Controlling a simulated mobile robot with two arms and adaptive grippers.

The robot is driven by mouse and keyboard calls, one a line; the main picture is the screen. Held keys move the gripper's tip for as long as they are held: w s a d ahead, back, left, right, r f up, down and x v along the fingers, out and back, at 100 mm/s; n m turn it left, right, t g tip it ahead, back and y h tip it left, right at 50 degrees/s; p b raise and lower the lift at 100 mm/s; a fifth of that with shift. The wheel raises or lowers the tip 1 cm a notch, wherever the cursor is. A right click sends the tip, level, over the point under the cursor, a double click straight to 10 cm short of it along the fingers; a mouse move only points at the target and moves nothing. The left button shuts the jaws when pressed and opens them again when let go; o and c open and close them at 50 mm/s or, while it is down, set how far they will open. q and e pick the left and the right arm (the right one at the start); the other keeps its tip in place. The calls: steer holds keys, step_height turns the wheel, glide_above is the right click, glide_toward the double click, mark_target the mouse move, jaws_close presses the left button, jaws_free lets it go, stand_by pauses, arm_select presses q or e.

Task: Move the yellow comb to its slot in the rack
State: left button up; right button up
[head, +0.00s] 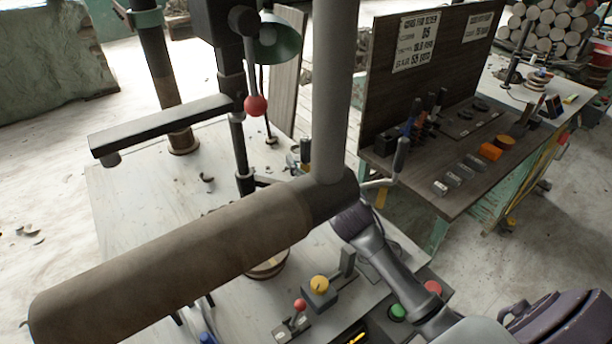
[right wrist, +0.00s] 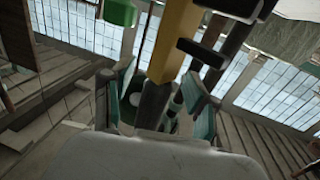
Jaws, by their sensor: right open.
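I cannot make out the yellow comb for certain in either view. A yellow bar (right wrist: 177,40) stands beyond the fingers. I see no left gripper.
The brown cylinder (head: 170,258) and grey post (head: 332,90) block much of the view. A pale table (head: 130,215) carries a yellow knob (head: 319,284) and a green button (head: 397,312). An orange block (head: 490,151) and small metal blocks (head: 463,172) lie on the bench.

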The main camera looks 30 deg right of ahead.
jaws_close()
stand_by(0.4)
